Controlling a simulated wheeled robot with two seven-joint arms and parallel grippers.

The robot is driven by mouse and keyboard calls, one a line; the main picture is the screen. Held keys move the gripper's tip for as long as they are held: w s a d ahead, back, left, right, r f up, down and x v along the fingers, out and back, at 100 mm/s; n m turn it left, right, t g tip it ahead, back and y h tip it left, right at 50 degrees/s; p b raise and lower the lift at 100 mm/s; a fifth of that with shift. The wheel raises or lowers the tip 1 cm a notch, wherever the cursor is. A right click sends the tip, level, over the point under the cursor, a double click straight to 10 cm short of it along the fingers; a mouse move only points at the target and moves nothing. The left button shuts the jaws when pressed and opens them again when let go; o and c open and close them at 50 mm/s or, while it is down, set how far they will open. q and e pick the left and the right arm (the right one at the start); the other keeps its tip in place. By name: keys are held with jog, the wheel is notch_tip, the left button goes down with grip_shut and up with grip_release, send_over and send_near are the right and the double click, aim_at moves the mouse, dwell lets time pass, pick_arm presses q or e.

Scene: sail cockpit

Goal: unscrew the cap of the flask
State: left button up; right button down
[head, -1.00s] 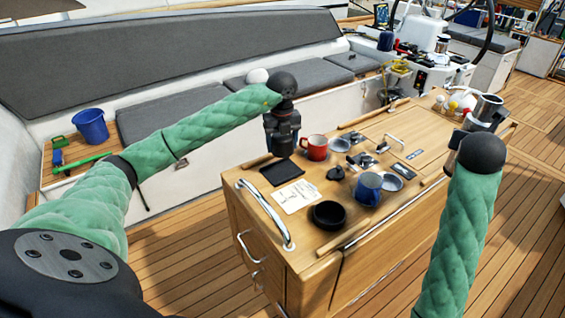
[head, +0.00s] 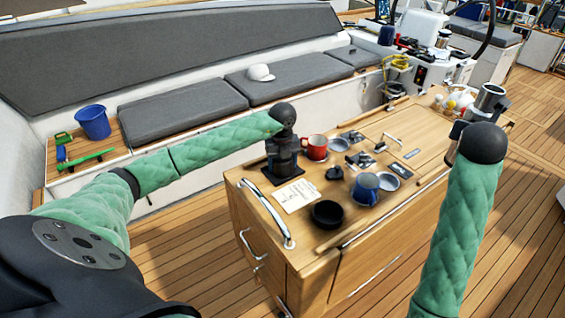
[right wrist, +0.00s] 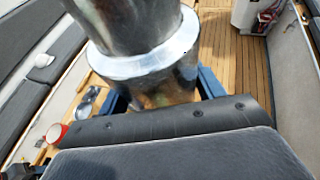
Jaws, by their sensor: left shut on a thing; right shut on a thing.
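The flask (head: 490,98) is a silver metal cylinder at the right of the head view, held above the table's right side. My right gripper (head: 472,135) is shut around it. In the right wrist view the flask's body and shiny collar (right wrist: 150,62) fill the upper middle, and its top is out of frame. In the head view its upper end looks dark and open, but is small. My left gripper (head: 283,168) points down, low over a black square pad (head: 291,178). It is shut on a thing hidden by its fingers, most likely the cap.
The wooden table (head: 245,215) also bears a red mug (head: 315,146) just right of my left gripper, a blue mug (head: 365,187), a black bowl (head: 327,214) and a white paper (head: 296,195). A metal rail (head: 266,213) runs along the near left end.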

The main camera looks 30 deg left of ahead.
pick_arm(q)
jog(key=shift+s+d+f+b, duration=0.1)
jog(key=shift+f+b, duration=0.3)
jog(key=shift+b, duration=0.05)
